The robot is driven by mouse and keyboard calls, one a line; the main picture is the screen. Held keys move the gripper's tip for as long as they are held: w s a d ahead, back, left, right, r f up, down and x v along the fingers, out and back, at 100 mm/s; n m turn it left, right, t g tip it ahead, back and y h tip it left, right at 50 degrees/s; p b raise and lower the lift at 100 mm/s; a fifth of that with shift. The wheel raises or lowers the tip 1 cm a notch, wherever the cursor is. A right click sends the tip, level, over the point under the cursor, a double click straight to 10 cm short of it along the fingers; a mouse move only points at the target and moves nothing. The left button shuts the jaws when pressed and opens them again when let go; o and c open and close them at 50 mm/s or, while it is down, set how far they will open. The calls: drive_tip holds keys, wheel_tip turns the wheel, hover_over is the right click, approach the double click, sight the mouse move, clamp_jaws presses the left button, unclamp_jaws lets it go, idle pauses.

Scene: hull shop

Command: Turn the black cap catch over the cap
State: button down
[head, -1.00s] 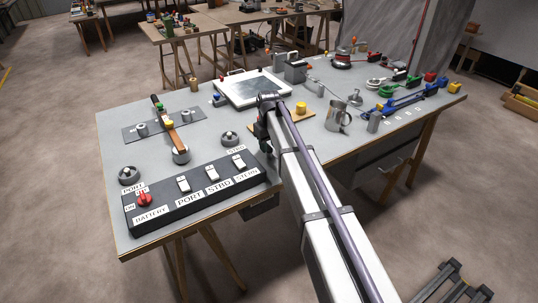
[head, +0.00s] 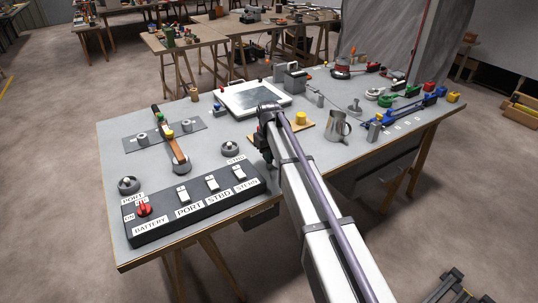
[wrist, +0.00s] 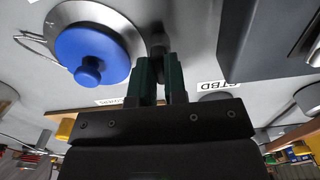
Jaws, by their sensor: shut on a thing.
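In the wrist view a blue cap (wrist: 90,52) with a round knob sits on a round silver flange (wrist: 126,22) at upper left. The black cap catch (wrist: 158,42) is a small dark piece at the flange's right edge, beside the cap and not across it. My gripper (wrist: 159,66) has its two dark green fingers closed on the catch, which they partly hide. In the head view my arm hides the cap and catch, and my gripper is hard to make out.
The black switch panel (head: 160,228) with a red battery knob is close to my arm. Behind stand a white-framed tray (head: 220,100), a yellow cap on a wooden board (head: 300,118) and a metal jug (head: 337,127). The table's front right is clear.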

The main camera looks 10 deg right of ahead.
drive_tip(key=shift+m, duration=0.4)
drive_tip(key=m, duration=0.3)
drive_tip(key=shift+m, duration=0.4)
drive_tip(key=m, duration=0.4)
drive_tip(key=shift+m, duration=0.3)
drive_tip(key=m, duration=0.8)
drive_tip(key=shift+m, duration=0.4)
drive_tip(key=c, duration=1.2)
unclamp_jaws()
drive_tip(key=shift+o, duration=0.2)
